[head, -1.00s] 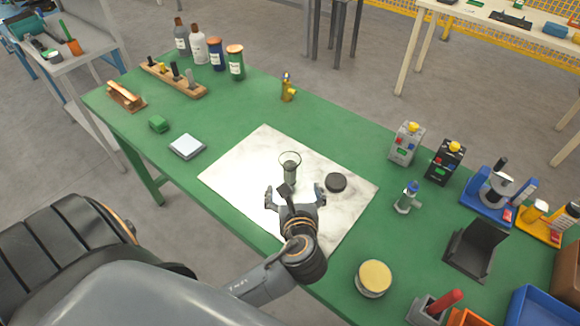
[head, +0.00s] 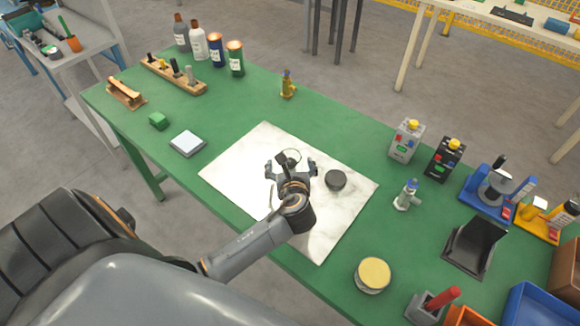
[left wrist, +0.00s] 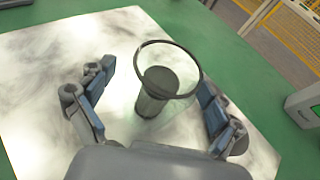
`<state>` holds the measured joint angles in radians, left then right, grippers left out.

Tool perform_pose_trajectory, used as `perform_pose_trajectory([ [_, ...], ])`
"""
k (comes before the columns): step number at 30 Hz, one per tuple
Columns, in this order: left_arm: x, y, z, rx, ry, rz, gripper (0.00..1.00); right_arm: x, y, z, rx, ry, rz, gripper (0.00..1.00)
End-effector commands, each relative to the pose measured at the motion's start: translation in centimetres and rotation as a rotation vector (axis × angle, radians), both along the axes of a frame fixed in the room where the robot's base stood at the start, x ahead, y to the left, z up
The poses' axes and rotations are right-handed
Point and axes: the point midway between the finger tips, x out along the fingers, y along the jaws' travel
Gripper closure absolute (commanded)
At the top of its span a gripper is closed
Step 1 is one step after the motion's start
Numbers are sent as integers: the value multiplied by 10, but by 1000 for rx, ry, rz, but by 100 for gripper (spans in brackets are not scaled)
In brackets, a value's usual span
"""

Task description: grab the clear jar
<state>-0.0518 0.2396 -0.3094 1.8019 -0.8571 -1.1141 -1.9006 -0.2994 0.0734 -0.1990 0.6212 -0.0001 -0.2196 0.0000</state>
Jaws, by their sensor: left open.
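The clear jar (left wrist: 153,102) stands upright and open-topped on the white marbled sheet (left wrist: 60,60) in the left wrist view. Its rim faces the camera, and something dark shows through it. I see a gap between each finger and the jar. My right gripper is not in view.
A black round lid (head: 336,180) lies on the sheet just right of my gripper. A yellow-topped round tin (head: 373,275) stands near the front edge. A grey square plate (head: 187,144) lies to the left.

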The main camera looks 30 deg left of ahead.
Motion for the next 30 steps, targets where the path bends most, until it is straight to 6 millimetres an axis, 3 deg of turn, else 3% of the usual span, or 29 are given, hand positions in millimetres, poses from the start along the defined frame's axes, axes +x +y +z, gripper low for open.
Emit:
perform_pose_trajectory([
  [3,0,0,0,0,0,0,10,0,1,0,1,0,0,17],
  [12,-1,0,0,0,0,0,71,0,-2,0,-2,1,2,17],
  [22,0,0,3,1,-2,0,73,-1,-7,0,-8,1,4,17],
  [30,0,0,27,1,-4,1,73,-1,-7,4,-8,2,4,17],
])
